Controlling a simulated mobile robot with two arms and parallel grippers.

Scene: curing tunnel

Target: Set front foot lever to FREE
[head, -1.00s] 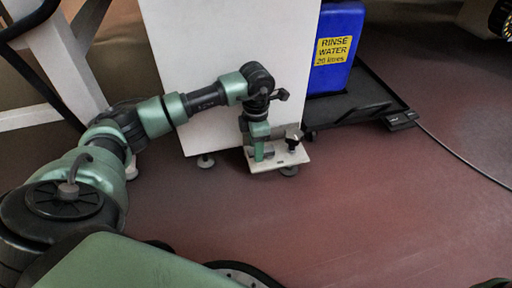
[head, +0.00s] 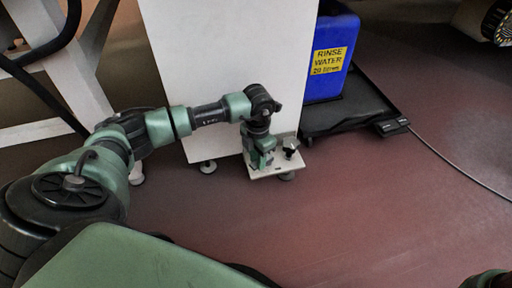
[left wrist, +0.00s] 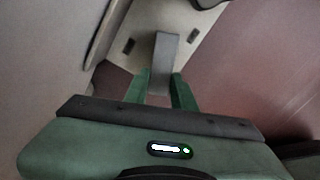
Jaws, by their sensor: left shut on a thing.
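The front foot lever (left wrist: 166,50) is a grey bar over the pale foot plate (left wrist: 205,30) in the left wrist view. My left gripper (left wrist: 164,90) has its two green fingers shut on either side of the lever's near end. In the head view my left gripper (head: 262,160) is low at the bottom front corner of the white cabinet (head: 225,80), over the foot plate (head: 275,172). The gripper and wrist largely hide the lever there. I cannot read any FREE marking.
A dark knob (head: 291,147) stands on the plate close right of the gripper. A blue rinse water container (head: 330,60) stands in a black tray (head: 365,105) to the right, with a cable trailing off. The reddish floor (head: 350,220) in front is clear.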

